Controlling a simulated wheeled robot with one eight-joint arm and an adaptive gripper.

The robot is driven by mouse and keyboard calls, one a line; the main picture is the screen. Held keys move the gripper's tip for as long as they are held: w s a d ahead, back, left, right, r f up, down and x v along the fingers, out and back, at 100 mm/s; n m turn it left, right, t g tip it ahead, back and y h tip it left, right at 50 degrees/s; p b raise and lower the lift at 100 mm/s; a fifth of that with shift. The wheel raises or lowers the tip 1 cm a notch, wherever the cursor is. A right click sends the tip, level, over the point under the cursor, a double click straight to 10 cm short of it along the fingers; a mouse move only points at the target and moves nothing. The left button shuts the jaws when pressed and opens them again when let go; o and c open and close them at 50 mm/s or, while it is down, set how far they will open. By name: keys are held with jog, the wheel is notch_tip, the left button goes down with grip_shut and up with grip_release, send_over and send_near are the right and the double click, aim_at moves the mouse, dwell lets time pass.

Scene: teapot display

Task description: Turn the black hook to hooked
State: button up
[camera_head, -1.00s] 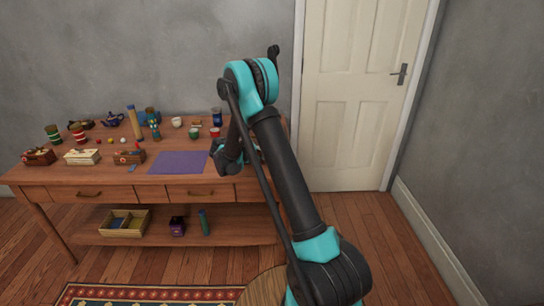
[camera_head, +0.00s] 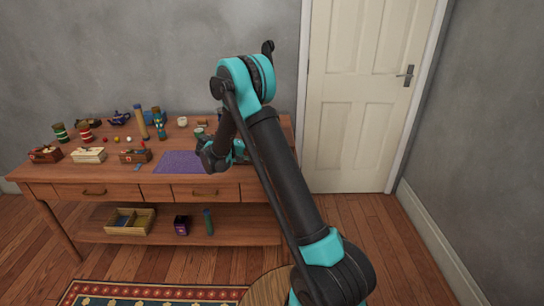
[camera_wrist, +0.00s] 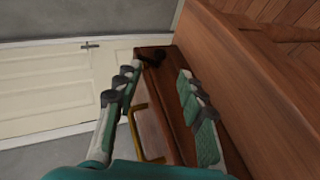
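A small black thing (camera_wrist: 152,58), likely the black hook, sits on the wooden furniture face in the wrist view, beyond my fingertips and between them in the picture. Its turn position is too small to tell. My gripper (camera_wrist: 160,85) is open, with two grey and green fingers apart and nothing between them. In the head view my gripper (camera_head: 210,158) is over the right part of the table (camera_head: 110,176), beside the purple mat (camera_head: 178,163). The hook cannot be made out in the head view.
A brass drawer handle (camera_wrist: 148,132) shows near the left finger in the wrist view. Several boxes, cups and a teapot (camera_head: 119,118) stand on the table's left and back. A door (camera_head: 360,100) is at the right. The floor right of the table is clear.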

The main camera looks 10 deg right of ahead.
jog(key=shift+v, duration=2.15)
jog(key=s+d+r+y, duration=0.1)
jog(key=s+d+y, duration=0.2)
jog(key=s+d, duration=0.3)
jog(key=s+d+y, duration=0.3)
jog(key=s+d, duration=0.1)
jog(key=s, duration=0.5)
jog(key=s+f+y, duration=0.1)
jog(key=s+y, duration=0.1)
jog(key=s, duration=0.4)
jog(key=s+a+f+y, duration=0.1)
jog(key=s+y, duration=0.1)
jog(key=s, duration=0.5)
jog(key=s+a+f+t+y, duration=0.1)
jog(key=s+f+y, duration=0.1)
jog(key=s, duration=0.5)
jog(key=shift+s+a+m+y, duration=0.25)
jog(key=shift+m+y, duration=0.15)
jog(key=shift+y, duration=0.2)
jog(key=shift+f, duration=0.1)
